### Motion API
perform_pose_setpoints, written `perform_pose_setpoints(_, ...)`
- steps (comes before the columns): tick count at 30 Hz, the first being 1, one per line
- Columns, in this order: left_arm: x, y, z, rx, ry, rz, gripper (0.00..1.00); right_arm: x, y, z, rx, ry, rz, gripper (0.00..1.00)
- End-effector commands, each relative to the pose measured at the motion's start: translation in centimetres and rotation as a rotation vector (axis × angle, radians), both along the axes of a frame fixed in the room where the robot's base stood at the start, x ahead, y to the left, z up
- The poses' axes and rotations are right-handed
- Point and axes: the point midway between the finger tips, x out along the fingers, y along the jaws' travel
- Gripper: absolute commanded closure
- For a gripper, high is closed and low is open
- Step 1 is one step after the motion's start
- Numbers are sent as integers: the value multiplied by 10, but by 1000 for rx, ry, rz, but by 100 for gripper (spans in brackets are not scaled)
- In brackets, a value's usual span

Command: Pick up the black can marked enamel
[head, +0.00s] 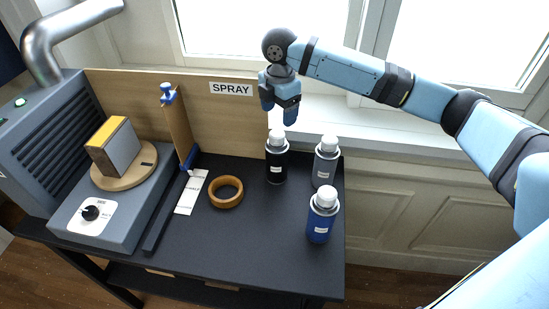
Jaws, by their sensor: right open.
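The black can (277,163) with a white cap stands upright at the back right of the black table. It has a small white label whose wording is too small to read. My right gripper (279,116) is open and points down just above the can's cap, with its fingers close to the cap. I cannot tell whether the fingers touch or surround the cap. My left gripper is not in view.
A grey can (325,165) stands close to the right of the black can, and a blue can (320,217) stands nearer. A wooden ring (226,192) lies to the left. A wooden back panel (226,118) with a SPRAY sign (231,89) rises behind. A grey machine (105,212) fills the left.

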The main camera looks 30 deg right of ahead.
Motion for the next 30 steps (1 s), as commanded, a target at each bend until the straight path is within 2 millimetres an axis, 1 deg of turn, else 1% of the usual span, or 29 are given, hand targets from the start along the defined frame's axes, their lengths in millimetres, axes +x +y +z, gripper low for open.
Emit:
perform_pose_setpoints(1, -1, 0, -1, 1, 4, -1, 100, -1, 0, -12, -1, 5, -1, 27)
perform_pose_setpoints(6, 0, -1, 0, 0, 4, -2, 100, 0, 0, -40, -1, 3, 0, 27)
perform_pose_setpoints(14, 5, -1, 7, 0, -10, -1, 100, 3, 0, -59, 0, 1, -1, 27)
perform_pose_setpoints(18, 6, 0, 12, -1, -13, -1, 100, 8, 1, -80, 0, 2, -1, 27)
perform_pose_setpoints(21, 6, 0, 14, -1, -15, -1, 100, 7, 1, -94, 0, 2, 0, 27)
perform_pose_setpoints(25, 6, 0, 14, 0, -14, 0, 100, 8, 1, -102, -1, -1, 1, 27)
perform_pose_setpoints(30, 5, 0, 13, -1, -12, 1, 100, 8, 1, -103, -1, -1, 1, 27)
